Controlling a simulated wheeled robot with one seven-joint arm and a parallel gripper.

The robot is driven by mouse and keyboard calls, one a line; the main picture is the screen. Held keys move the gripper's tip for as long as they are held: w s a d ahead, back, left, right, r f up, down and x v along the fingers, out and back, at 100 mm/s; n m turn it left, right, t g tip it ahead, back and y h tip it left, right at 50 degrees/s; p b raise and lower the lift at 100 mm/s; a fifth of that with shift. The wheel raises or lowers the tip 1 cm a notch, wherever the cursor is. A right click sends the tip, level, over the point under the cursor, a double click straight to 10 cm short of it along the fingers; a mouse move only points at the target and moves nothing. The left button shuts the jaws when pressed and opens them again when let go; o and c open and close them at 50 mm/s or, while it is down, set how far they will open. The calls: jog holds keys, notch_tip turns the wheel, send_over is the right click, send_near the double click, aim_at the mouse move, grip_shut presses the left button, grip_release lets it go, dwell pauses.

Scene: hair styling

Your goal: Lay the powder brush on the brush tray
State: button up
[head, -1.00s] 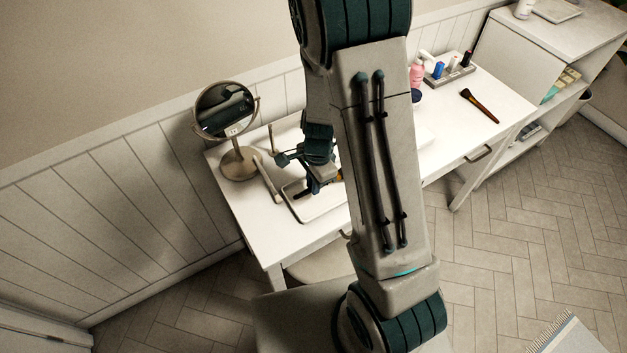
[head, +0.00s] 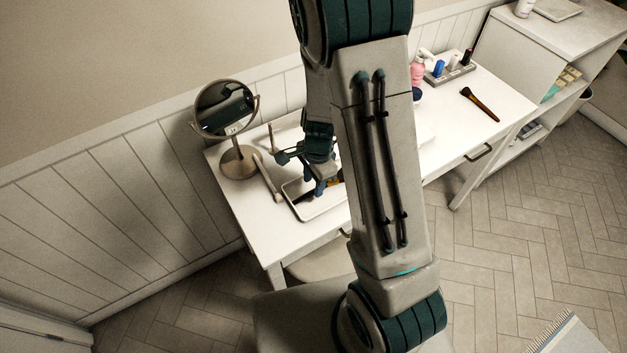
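A dark brush with a yellow-brown part (head: 334,183) lies at or just above the white tray (head: 318,212) on the left part of the white table. My gripper (head: 319,188) is right over this brush, pointing down, with a blue-grey finger in front of its middle. Whether the fingers press on the brush or stand apart is too small to tell. My arm hides the tray's right side. Another brush (head: 480,104), with dark bristles and a brown-black handle, lies on the table's right part. I cannot tell for certain which brush is the powder brush.
A round mirror on a stand (head: 238,160) stands left of the tray, with a pale stick-like item (head: 268,180) between them. A pink bottle (head: 417,70) and a grey organizer (head: 449,72) stand at the back right. The table's right front is clear.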

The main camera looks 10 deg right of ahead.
notch_tip(320, 180, up, 13)
jog(key=d+p, duration=0.1)
jog(key=shift+w+r, duration=0.15)
jog(key=shift+r, duration=0.05)
dwell(0.5)
jog(key=s+d+r+n+t+h, duration=0.1)
jog(key=s+d+r+n+t, duration=0.1)
jog(key=s+r+n, duration=0.9)
jog(key=s+n+t, duration=0.1)
jog(key=s+n, duration=0.1)
jog(key=n, duration=0.1)
jog(key=shift+s+r, duration=0.25)
jog(key=shift+s, duration=0.05)
